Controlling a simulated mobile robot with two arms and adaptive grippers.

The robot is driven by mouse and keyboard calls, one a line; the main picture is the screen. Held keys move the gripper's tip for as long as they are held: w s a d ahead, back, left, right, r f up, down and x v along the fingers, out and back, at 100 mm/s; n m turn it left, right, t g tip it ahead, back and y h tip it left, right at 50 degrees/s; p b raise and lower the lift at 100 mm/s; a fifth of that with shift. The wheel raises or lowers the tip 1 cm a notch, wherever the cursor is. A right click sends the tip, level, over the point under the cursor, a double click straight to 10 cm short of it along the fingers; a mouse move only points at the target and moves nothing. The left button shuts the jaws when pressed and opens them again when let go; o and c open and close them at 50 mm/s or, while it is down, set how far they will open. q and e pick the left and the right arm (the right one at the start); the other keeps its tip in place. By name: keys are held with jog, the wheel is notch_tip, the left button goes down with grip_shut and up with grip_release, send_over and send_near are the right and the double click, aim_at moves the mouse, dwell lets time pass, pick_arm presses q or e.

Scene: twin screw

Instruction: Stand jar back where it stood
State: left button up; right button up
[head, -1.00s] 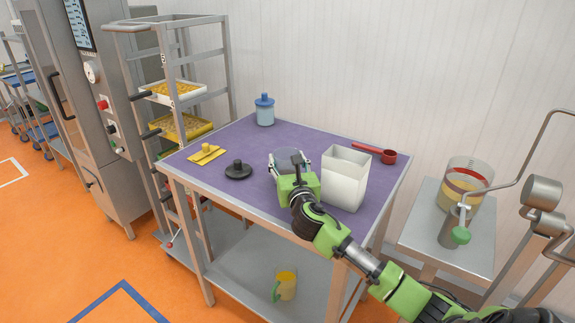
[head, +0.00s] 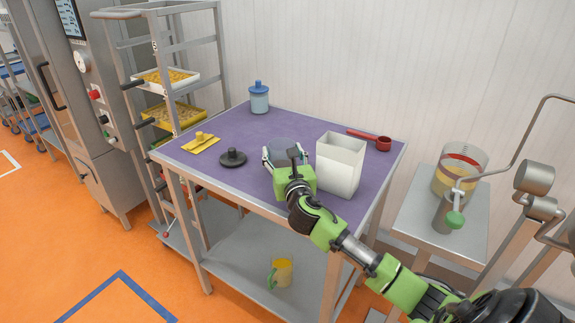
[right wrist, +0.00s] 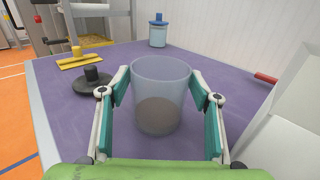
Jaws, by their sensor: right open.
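A clear, open-topped jar (right wrist: 160,88) stands upright on the purple table top (head: 215,137), with something brownish showing at its bottom. In the head view the jar (head: 287,150) is partly hidden behind my right gripper (head: 286,158). In the right wrist view my right gripper (right wrist: 161,100) is open, one finger on each side of the jar. I cannot tell whether the fingers touch it. A black round lid with a knob (head: 233,158) lies left of the jar; it also shows in the right wrist view (right wrist: 93,82). My left gripper is not in view.
A white open container (head: 340,165) stands close to the right of the jar. A blue-lidded jar (head: 259,99) stands at the back. A yellow piece with a knob (head: 200,143) lies at the left, a red scoop (head: 380,142) at the back right. The table's middle back is clear.

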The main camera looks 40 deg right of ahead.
jog(key=v, duration=1.1)
jog(key=shift+w, duration=0.1)
